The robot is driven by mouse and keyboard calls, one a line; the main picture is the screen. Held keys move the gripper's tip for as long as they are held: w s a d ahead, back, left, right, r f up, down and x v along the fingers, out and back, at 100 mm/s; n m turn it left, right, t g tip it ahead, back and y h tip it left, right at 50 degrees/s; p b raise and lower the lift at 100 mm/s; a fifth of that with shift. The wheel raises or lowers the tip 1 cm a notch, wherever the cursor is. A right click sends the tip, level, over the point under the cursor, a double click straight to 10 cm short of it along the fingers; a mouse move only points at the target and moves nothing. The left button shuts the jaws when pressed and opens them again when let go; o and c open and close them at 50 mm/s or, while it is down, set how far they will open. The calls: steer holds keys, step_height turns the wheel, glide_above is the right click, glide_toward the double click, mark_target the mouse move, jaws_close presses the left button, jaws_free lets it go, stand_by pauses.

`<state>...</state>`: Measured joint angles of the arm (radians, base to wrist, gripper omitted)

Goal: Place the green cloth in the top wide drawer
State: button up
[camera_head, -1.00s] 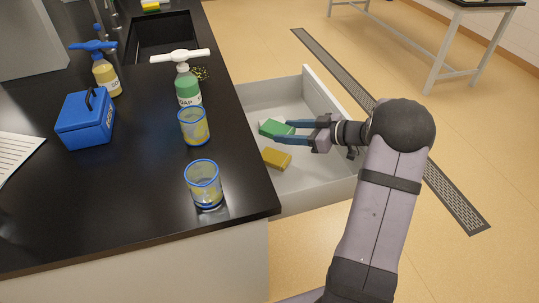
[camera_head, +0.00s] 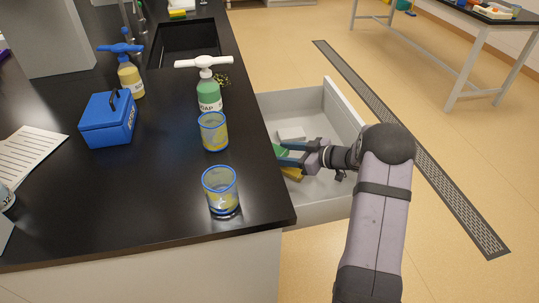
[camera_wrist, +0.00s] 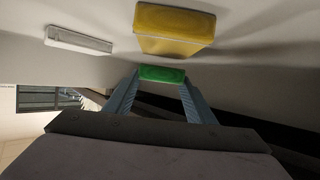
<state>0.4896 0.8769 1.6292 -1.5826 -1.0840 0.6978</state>
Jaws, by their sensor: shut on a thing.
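The green cloth (camera_head: 280,151) looks like a small green block. It is within the open white drawer (camera_head: 335,205), partly hidden by the black counter's edge and my fingers. My gripper (camera_head: 287,154) reaches in from the right and is shut on it. In the wrist view the green cloth (camera_wrist: 162,73) sits between the two blue-grey fingertips (camera_wrist: 161,84). I cannot tell whether it touches the drawer floor.
A yellow block (camera_head: 292,173) and a white block (camera_head: 291,133) lie in the drawer near my gripper. On the counter stand a blue-rimmed beaker (camera_head: 220,188), another beaker (camera_head: 213,131), a green soap bottle (camera_head: 208,93) and a blue box (camera_head: 108,118). The drawer's right part is clear.

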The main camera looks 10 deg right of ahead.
steer(key=shift+f+x, duration=0.2)
steer(key=shift+x, duration=1.15)
steer(key=shift+f+x, duration=0.2)
steer(key=shift+x, duration=1.15)
steer(key=shift+w+a+f, duration=0.1)
steer(key=shift+a+f, duration=0.05)
steer(key=shift+f, duration=0.2)
steer(key=shift+f, duration=0.1)
steer(key=o, duration=1.1)
steer(key=shift+s+d+r, duration=0.3)
steer(key=shift+d+r, duration=0.05)
steer(key=shift+d, duration=0.05)
steer(key=v, duration=1.1)
steer(key=shift+a, duration=0.1)
